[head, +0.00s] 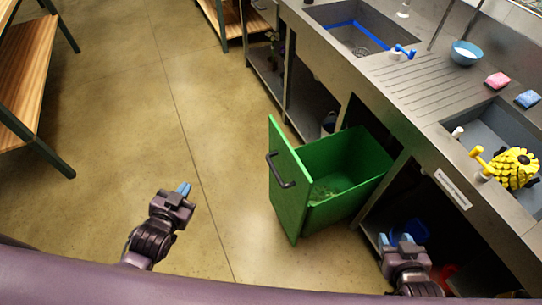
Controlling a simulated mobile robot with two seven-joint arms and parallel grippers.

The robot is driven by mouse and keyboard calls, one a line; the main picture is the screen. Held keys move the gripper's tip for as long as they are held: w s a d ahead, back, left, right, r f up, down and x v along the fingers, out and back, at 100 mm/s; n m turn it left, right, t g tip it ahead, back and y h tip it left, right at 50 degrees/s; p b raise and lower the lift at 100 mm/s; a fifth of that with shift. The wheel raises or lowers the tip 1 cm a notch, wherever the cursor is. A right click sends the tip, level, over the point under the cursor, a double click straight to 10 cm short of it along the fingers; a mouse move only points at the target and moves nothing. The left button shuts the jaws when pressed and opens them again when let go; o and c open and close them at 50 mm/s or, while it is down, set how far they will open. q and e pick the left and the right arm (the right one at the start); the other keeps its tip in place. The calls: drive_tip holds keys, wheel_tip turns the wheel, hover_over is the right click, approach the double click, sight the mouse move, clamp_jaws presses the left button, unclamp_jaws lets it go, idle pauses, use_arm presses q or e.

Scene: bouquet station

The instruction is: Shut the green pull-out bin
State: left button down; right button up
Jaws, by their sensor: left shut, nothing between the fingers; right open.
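The green pull-out bin (355,156) stands open, drawn out from under the grey counter. Its flat green front panel (287,192) faces left and carries a dark handle (281,170). Some green scraps lie on the bin's floor. My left gripper (183,188) is over the floor, left of the front panel and apart from it. It is shut with nothing in it. My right gripper (401,240) is at the lower right, below the bin in the picture and near the open shelf under the counter. It is open and touches no part of the bin that I can see.
Blue and red items sit on the lower shelf by my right gripper. Wooden-topped tables stand at the left. The floor left of the bin is clear.

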use_arm(q)
drive_tip(key=w+d+f+m+t+h+b, duration=0.1)
drive_tip(key=w+d+f+m+h+b, duration=0.2)
drive_tip(key=w, duration=0.4)
drive_tip(key=m+g+h+b, duration=0.6)
drive_tip(key=m+h+b, duration=0.65)
drive_tip(key=m, duration=0.95)
approach(273, 139)
drive_tip(key=shift+y, duration=0.75)
drive_tip(key=b+x, duration=0.1)
drive_tip(key=x, duration=0.1)
drive_tip(key=b+x, duration=0.1)
drive_tip(key=x, duration=0.1)
drive_tip(key=r+b+x, duration=0.1)
drive_tip(key=x, duration=0.1)
drive_tip(key=shift+s, duration=0.1)
drive_tip(key=shift+w+d, duration=0.35)
drive_tip(key=shift+d, duration=0.15)
drive_tip(key=shift+w+d, duration=0.1)
drive_tip(key=shift+d, duration=0.05)
use_arm(e)
wheel_tip(273, 139, down, 19)
drive_tip(key=n+g, duration=0.1)
drive_tip(key=g, duration=0.1)
drive_tip(key=shift+s+a+r+y, duration=0.2)
drive_tip(key=shift+s+a+y, duration=0.15)
drive_tip(key=shift+a, duration=0.1)
